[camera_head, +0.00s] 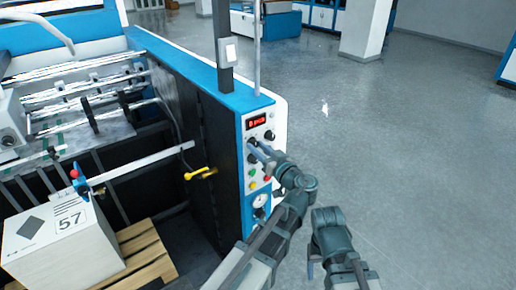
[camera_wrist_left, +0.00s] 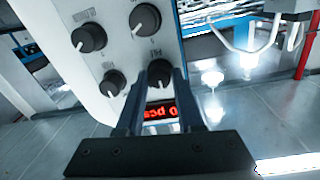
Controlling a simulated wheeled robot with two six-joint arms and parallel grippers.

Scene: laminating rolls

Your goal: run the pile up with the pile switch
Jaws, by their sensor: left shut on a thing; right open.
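The control panel (camera_head: 256,165) is on the end of the blue and white machine. My left gripper (camera_head: 254,147) is at its upper part, below the red display. In the left wrist view a black knob (camera_wrist_left: 160,72), apparently the pile switch, sits between the fingertips of my left gripper (camera_wrist_left: 160,80), which is shut on it. The small label by it is hard to read. The pile (camera_head: 62,250), a white block marked 57, rests on a wooden pallet (camera_head: 148,250) at the left. My right gripper (camera_head: 334,270) is open and empty at the lower middle, apart from the panel.
Other black knobs (camera_wrist_left: 145,18) surround the held one closely. The red display (camera_wrist_left: 160,110) is partly hidden behind my left fingers. A yellow handle (camera_head: 200,173) sticks out beside the panel. A gauge (camera_head: 259,200) is low on it. The floor to the right is clear.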

